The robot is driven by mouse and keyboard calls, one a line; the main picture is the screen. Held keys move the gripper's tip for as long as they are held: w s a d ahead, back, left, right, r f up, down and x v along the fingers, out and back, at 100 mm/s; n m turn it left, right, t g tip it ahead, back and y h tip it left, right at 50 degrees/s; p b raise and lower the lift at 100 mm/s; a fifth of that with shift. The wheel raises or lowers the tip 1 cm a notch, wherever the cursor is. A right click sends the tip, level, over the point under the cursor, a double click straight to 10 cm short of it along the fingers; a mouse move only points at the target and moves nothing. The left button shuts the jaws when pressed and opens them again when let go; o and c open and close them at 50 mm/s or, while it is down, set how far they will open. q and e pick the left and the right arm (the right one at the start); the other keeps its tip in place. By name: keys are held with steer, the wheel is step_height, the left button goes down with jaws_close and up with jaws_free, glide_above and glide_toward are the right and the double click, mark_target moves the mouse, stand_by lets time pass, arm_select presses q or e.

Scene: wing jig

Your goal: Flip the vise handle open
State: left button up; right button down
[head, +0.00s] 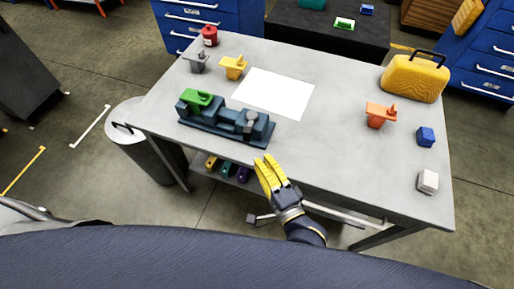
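A dark blue vise (212,129) sits near the front left edge of the grey table. A green block (197,98) is at the left end of the vise. A short grey handle (250,119) shows at the vise's right end; its exact tilt is too small to tell. My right gripper (264,160), with yellow fingers, is in front of the table edge, below and right of the handle in the picture and apart from it. Its two fingers appear close together, but the gap between them is unclear. Nothing is seen in it. My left gripper is not in view.
A white sheet (273,93) lies behind the vise. Grey (197,62) and yellow (234,67) parts and a red can (209,36) stand at the back left. An orange part (379,115), blue block (426,137), white block (428,181) and yellow case (414,79) are right. The front middle is clear.

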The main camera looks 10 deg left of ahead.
steer(key=shift+v, duration=1.9)
